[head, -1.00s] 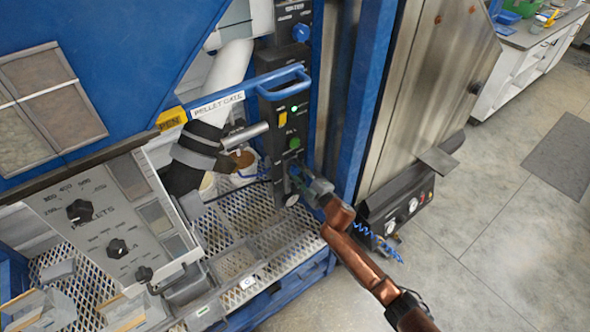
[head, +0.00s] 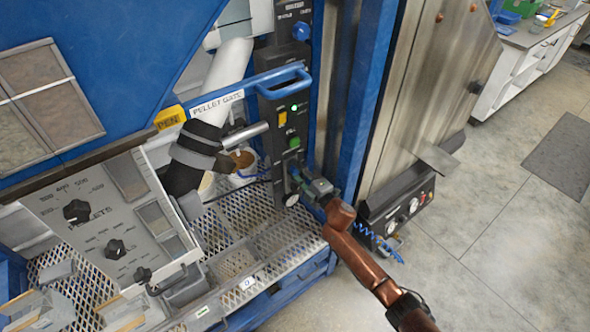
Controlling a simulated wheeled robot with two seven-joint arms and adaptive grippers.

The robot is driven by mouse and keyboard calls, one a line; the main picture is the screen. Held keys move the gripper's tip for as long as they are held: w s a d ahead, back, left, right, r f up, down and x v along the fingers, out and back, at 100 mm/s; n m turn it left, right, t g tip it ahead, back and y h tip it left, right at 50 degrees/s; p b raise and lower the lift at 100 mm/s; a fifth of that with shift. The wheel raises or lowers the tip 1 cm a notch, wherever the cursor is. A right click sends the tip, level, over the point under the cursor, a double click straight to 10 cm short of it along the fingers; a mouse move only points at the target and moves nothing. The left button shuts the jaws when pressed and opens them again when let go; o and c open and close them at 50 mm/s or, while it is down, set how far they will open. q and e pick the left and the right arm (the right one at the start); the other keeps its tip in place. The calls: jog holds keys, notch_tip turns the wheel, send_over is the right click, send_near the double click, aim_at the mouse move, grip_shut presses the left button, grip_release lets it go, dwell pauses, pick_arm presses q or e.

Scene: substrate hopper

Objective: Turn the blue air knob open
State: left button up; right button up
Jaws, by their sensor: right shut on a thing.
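My right gripper (head: 295,174) is at the lower part of the black control panel, reached from the lower right. Its fingers are shut around a small knob there, which I take to be the blue air knob. The fingers hide nearly all of it, so its colour and pointer cannot be read. The black control panel (head: 271,142) stands upright and carries a yellow switch and a green button above the gripper. Another blue knob (head: 301,31) sits untouched at the top of the panel. My left gripper is not in view.
A blue handle bar (head: 262,79) labelled PELLET GATE crosses just above the panel's switches. A small round gauge (head: 291,199) is close below the gripper. A blue frame post (head: 366,110) and a black gauge box (head: 400,207) are to the right. The floor is clear there.

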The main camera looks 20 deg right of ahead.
jog(key=o, duration=1.2)
jog(key=v, duration=1.2)
